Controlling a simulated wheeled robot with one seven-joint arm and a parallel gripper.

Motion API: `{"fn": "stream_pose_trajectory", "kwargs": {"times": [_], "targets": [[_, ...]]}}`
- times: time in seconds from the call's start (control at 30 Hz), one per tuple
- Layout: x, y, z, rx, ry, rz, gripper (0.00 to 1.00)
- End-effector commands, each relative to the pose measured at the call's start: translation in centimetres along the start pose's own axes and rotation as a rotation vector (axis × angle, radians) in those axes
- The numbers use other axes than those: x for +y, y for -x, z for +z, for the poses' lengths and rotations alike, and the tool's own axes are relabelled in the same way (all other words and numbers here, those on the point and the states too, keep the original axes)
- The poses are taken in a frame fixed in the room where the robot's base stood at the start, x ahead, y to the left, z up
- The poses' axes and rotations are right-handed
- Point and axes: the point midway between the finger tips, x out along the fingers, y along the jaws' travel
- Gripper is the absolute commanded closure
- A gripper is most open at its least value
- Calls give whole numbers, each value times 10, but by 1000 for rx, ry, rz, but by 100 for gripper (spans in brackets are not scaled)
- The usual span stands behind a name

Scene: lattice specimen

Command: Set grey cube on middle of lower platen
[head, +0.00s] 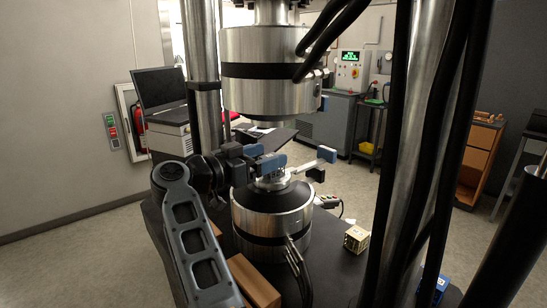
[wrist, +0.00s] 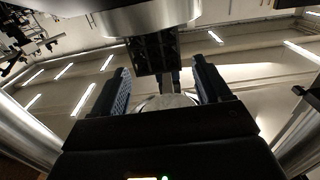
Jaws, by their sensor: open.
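The lower platen (head: 272,212) is a broad metal cylinder with a dark top and a dark band, under the matching upper platen (head: 264,68). My gripper (head: 264,157) has blue fingertips and reaches in from the left, low over the lower platen. It also shows in the wrist view (wrist: 160,88), fingers apart. A small pale metal shape (head: 270,182) lies on the platen by the fingertips; I cannot tell whether it is the grey cube. A dark block (wrist: 153,53) shows beyond the fingers in the wrist view; its identity is unclear.
A cream lattice cube (head: 356,240) and a blue cube (head: 435,289) sit on the dark bench, right of the platen. A brown block (head: 254,282) lies in front. Thick metal columns (head: 421,140) and black hoses (head: 319,28) stand close on the right.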

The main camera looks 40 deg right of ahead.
Motion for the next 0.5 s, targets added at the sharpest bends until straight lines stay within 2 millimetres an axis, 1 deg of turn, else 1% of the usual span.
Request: {"fn": "stream_pose_trajectory", "kwargs": {"times": [0.03,0.2,0.33,0.5], "targets": [[-1,13,2,-1,-3,-4,23],[-1,49,-1,1,-6,-4,23],[-1,70,-2,1,-7,-4,23],[-1,85,-3,2,-7,-2,23]]}}
